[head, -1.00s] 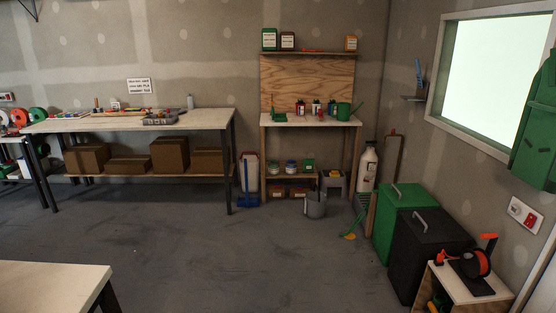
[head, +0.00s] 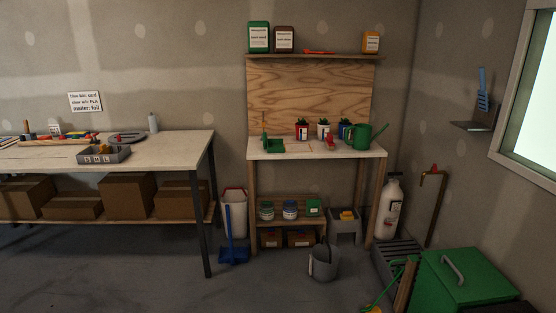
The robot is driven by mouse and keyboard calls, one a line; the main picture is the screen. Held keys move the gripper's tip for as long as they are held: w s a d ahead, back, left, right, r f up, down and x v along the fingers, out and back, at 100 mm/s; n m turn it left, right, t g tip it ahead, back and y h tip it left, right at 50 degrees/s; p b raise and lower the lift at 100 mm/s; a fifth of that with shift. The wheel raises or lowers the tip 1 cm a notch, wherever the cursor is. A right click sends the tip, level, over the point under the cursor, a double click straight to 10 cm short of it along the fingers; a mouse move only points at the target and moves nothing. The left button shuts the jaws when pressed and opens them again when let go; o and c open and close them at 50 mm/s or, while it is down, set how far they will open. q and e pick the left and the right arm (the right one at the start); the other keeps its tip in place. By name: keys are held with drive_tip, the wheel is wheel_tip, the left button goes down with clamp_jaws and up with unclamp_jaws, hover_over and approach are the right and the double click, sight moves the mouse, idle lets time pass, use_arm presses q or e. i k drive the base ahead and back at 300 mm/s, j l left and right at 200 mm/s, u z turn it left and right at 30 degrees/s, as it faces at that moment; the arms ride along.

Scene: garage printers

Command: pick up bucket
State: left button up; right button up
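Neither of my grippers is in the head view.
A long workbench (head: 170,152) with boxes below stands at the left. A green bin (head: 465,275), a slatted grey platform (head: 392,262) and a green-headed tool (head: 385,295) are at the right. The floor before the grey bucket is clear.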

sight(324, 258)
drive_tip(key=i+z, duration=0.1)
drive_tip(key=i, duration=0.45)
drive_tip(key=i+j+z, duration=0.1)
drive_tip(key=i, duration=0.5)
drive_tip(key=i+j+z, duration=0.1)
drive_tip(key=i, duration=0.45)
drive_tip(key=i+j, duration=0.25)
drive_tip(key=i, duration=0.3)
drive_tip(key=l+z, duration=0.05)
